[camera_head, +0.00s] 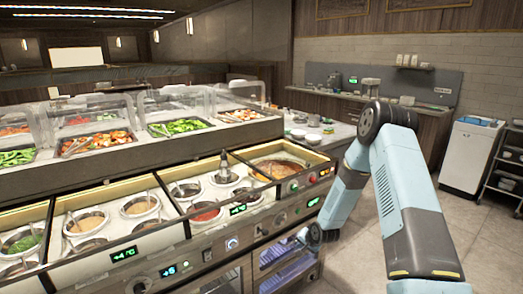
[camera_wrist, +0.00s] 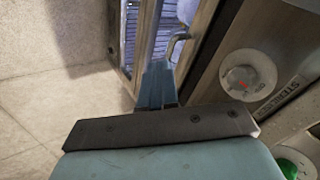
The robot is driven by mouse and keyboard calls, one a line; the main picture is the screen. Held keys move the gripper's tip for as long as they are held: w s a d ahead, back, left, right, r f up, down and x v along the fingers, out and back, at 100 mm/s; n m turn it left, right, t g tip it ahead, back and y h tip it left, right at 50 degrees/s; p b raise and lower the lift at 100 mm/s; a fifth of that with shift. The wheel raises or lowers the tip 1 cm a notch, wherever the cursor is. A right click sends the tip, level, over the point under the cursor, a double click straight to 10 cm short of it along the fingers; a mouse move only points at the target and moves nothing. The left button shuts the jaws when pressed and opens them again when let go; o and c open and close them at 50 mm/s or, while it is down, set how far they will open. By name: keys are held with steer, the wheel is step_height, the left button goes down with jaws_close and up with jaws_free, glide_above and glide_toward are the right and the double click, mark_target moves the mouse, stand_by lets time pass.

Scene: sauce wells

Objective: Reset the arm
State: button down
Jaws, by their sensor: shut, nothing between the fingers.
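My gripper (camera_wrist: 157,80) shows in the wrist view with its two blue fingers together and nothing between them. It is in front of the sauce counter's lower front, near a metal door handle (camera_wrist: 178,45); I cannot tell whether they touch. A round control knob (camera_wrist: 247,75) is to the right of the fingers. In the head view my light blue arm bends down from the right, its wrist low by the counter front (camera_head: 230,243). The fingers are hard to make out there.
Sauce wells with ladles, such as the red sauce well (camera_head: 205,214), line the counter top. Food trays under clear guards, like the green vegetable tray (camera_head: 180,126), stand behind. A white cabinet (camera_head: 470,157) and a shelf cart (camera_head: 509,168) are at right. The tiled floor (camera_head: 468,232) there is clear.

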steer(key=s+d+r+n+h, duration=0.15)
steer(key=s+r, duration=0.25)
steer(key=r, duration=0.8)
steer(key=s+d+r+n+h, duration=0.1)
steer(key=s+d+r, duration=0.2)
steer(key=r, duration=0.9)
steer(key=s+d+r+n+h, duration=0.15)
steer(key=s+r, duration=0.25)
steer(key=r, duration=0.8)
steer(key=s+r, duration=0.5)
steer(key=s, duration=0.5)
steer(key=s+r+n, duration=0.1)
steer(key=s+r, duration=0.4)
steer(key=s, duration=0.5)
steer(key=s+r+n+g, duration=0.1)
steer(key=s+r, duration=0.4)
steer(key=s, duration=0.6)
steer(key=shift+d+y, duration=0.3)
steer(key=shift+d, duration=0.1)
